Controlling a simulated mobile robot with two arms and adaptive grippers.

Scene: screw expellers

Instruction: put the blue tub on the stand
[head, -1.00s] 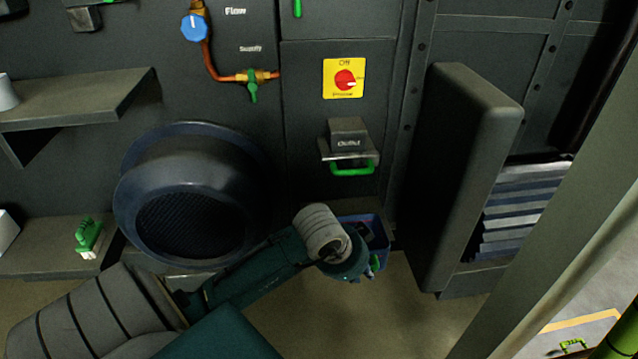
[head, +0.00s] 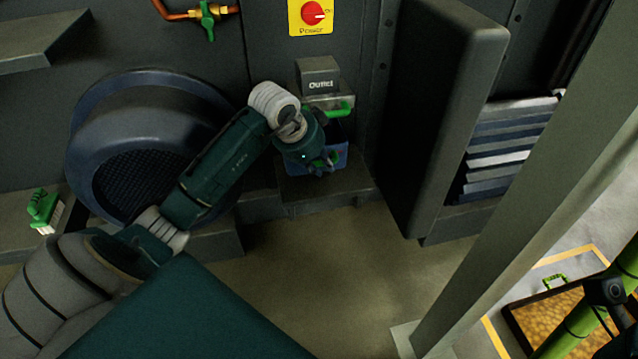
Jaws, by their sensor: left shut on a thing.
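The blue tub (head: 341,157) is below the outlet (head: 318,80), at the low stand-like ledge (head: 356,188) against the machine's front. My left gripper (head: 322,164) is shut on the tub, reaching down over it from the upper left. The wrist and fingers hide much of the tub, including most of its rim. I cannot tell whether the tub's base touches the ledge. My right gripper is not in view.
A large dark round housing with a mesh face (head: 140,185) is behind my left arm. A tall dark panel (head: 435,110) stands right of the ledge. A slanting post (head: 520,190) and a tray (head: 545,322) are at the right. Floor in front is clear.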

